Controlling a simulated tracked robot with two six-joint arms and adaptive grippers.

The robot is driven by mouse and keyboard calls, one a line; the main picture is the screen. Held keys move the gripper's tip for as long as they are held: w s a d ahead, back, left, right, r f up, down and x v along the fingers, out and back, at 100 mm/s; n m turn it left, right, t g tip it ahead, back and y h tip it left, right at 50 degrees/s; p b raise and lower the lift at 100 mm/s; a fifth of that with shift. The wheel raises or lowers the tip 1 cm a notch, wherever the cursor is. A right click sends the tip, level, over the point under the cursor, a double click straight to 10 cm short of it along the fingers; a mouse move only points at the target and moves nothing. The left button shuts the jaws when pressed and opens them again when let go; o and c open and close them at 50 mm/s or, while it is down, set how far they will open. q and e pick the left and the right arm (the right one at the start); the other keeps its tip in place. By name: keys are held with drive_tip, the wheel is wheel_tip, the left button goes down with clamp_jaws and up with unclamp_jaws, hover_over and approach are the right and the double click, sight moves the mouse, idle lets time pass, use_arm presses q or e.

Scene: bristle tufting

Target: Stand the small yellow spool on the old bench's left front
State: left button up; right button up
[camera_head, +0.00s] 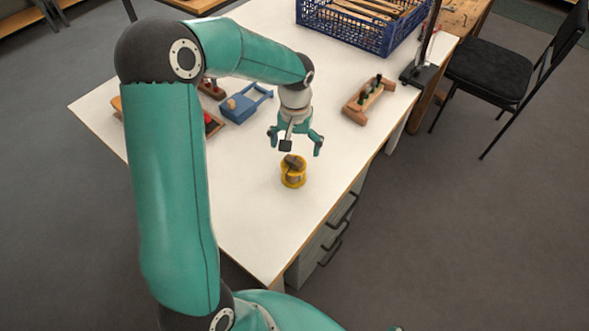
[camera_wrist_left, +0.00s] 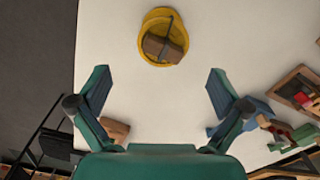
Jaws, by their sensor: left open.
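A small round yellow piece (camera_head: 292,181), which looks like the spool, is on the white table near its right edge. A brown block-like thing and a dark strip show in or on its top. It also shows at the top of the left wrist view (camera_wrist_left: 148,56). My left gripper (camera_head: 297,148) is open and empty, with its fingers pointing down just behind and above the yellow piece. In the left wrist view the yellow piece lies beyond the fingertips (camera_wrist_left: 158,78), apart from them. A worn wooden bench (camera_head: 463,14) stands at the back right, mostly cut off. My right gripper is not in view.
A blue crate (camera_head: 350,32) of wooden pieces is on the table's far side. A wooden holder (camera_head: 368,100), a blue tool (camera_head: 246,103) and a dark stand (camera_head: 419,74) are nearby. A black chair (camera_head: 490,75) is at right. The table's front is clear.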

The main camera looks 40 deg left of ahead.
sight(294, 160)
use_arm(q)
wheel_tip(294, 160, down, 3)
drive_tip(key=shift+s, duration=0.1)
wheel_tip(294, 160, down, 4)
drive_tip(key=shift+a+f+p, duration=0.1)
drive_tip(key=shift+f+p, duration=0.15)
drive_tip(key=shift+p, duration=0.6)
drive_tip(key=shift+f, duration=0.45)
drive_tip(key=c, duration=1.2)
drive_tip(key=shift+c, duration=0.2)
drive_tip(key=shift+r, duration=0.2)
